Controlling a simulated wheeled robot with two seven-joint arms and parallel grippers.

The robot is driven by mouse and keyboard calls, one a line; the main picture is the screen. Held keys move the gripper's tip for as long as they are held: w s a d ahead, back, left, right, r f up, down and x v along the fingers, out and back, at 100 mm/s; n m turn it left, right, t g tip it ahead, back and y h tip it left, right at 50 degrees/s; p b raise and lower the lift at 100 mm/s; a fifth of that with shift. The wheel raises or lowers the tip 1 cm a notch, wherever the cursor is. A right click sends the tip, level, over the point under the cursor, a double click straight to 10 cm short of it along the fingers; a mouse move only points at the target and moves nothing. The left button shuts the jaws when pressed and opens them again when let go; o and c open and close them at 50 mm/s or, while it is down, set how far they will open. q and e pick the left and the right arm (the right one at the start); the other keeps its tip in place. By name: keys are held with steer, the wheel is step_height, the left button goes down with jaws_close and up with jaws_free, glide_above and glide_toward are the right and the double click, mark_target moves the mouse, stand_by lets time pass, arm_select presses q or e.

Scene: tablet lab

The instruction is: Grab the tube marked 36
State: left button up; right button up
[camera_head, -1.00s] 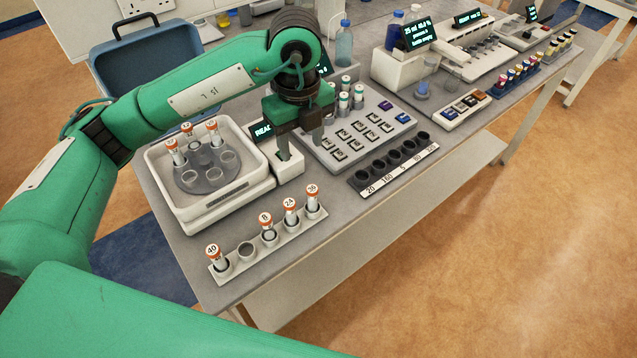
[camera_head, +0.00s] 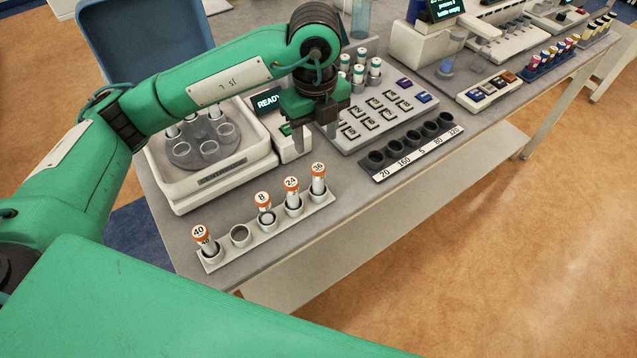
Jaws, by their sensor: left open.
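The tube marked 36 (camera_head: 318,180) has an orange cap with a white top and stands upright in the last hole, at the right end, of a white rack (camera_head: 270,233) at the table's front. Tubes marked 24 (camera_head: 292,194), 8 (camera_head: 264,207) and 40 (camera_head: 204,241) stand in the same rack; the hole between 40 and 8 is empty. My left gripper (camera_head: 317,138) is open and points down, above and behind the tube marked 36, with nothing between its fingers. My right gripper is not in view.
A centrifuge (camera_head: 215,186) with tubes in its rotor stands behind the rack. A small device with a READY screen (camera_head: 267,101) and a keypad panel (camera_head: 345,147) stand near my left gripper. A black row of holders (camera_head: 376,172) lies to the right.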

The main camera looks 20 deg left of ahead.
mark_target(318, 177)
arm_select(q)
step_height(318, 177, down, 7)
steer(key=shift+r+p, duration=0.1)
steer(key=shift+p, duration=0.6)
steer(key=shift+s+f+p, duration=0.15)
steer(key=shift+f+p, duration=0.2)
steer(key=shift+f, duration=0.2)
steer(key=f, duration=0.1)
steer(key=f+p, duration=0.1)
steer(key=f, duration=0.1)
steer(key=shift+s+d+f+p, duration=0.1)
steer(key=shift+d+f+p, duration=0.15)
steer(key=shift+p, duration=0.1)
steer(key=shift+f, duration=0.55)
steer(key=c, duration=1)
